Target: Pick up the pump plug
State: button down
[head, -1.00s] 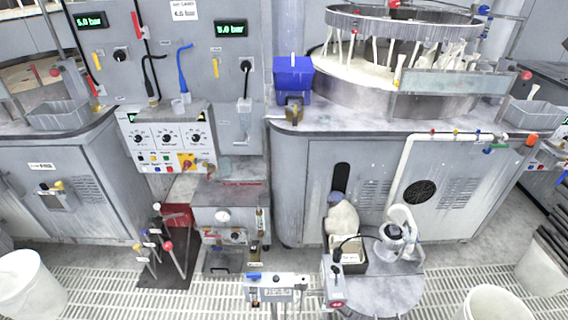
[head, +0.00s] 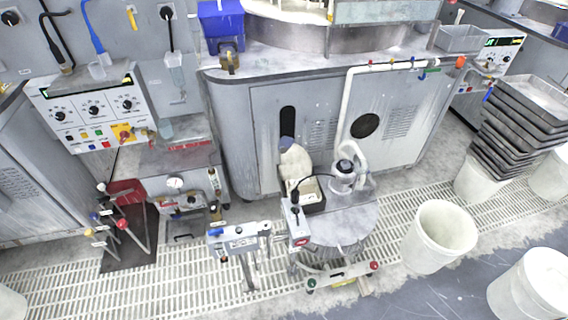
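A dark plug (head: 295,197), which looks like the pump plug, stands upright at the top of a narrow white box (head: 296,222) with a red switch on its front. A black cable arcs from it toward the small white pump (head: 344,176). The pump stands on a round grey table (head: 352,222), to the right of the plug. I cannot tell how deep the plug sits in the box. My gripper is not in view.
A bar with red and green knobs (head: 342,276) lies in front. White buckets (head: 438,236) stand at right; grating floor (head: 160,290) is open at front left.

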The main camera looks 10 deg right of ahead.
aim_at(295, 195)
jog(key=i+l+u, duration=0.2)
jog(key=i, duration=0.25)
jog(key=i+u, duration=0.15)
jog(key=i, duration=0.35)
jog(key=i+l+u, duration=0.2)
jog(key=i, duration=0.25)
